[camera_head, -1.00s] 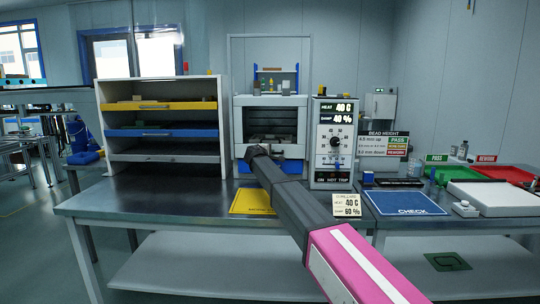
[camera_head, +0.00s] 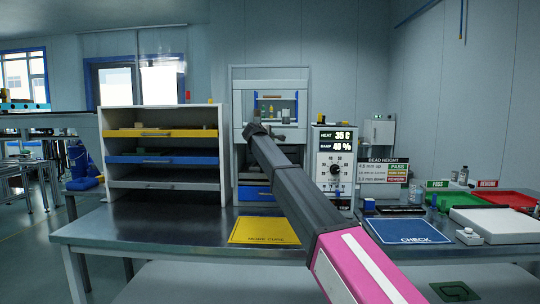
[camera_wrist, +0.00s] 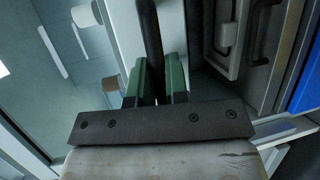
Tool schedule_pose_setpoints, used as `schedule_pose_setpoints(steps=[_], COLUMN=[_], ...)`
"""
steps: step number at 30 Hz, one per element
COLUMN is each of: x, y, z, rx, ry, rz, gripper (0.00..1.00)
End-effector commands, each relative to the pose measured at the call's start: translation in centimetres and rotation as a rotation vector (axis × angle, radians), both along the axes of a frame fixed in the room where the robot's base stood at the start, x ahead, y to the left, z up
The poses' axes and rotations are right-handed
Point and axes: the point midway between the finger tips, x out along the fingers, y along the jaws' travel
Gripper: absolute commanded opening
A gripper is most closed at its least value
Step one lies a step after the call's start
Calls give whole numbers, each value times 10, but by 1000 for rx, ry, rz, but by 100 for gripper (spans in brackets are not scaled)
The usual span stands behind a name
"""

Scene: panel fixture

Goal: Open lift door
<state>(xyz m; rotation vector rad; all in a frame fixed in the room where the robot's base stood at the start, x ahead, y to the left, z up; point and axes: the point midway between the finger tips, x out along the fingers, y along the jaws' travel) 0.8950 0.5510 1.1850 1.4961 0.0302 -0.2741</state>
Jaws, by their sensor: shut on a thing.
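The lift door (camera_head: 293,97) is a pale panel with a window, in the white-framed cabinet (camera_head: 233,165) at the middle of the bench in the head view. It is raised, and bottles on the shelf behind show through its window. The cabinet's lower front is partly hidden by my arm. My gripper (camera_head: 254,130) is at the lower edge of the door. In the wrist view, the green fingers of my gripper (camera_wrist: 156,80) are closed around a dark bar, the door handle (camera_wrist: 150,30).
A control box (camera_head: 334,165) reading heat 35 C and damp 40 % stands right of the cabinet. A drawer rack (camera_head: 220,155) stands left. A yellow mat (camera_head: 262,230) and a blue check mat (camera_head: 412,231) lie on the bench.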

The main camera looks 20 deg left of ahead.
Motion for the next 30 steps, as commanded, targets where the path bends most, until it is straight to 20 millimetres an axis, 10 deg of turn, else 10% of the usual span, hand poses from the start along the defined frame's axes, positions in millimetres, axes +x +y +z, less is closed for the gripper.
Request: schedule_pose_setpoints(steps=[9, 22, 25, 30], x=[0, 0, 0, 0], y=[1, 0, 0, 0], z=[42, 47, 46, 46], rx=[0, -1, -1, 0], ry=[0, 0, 0, 0], rz=[1, 1, 1, 1], gripper=[0, 0, 39, 39])
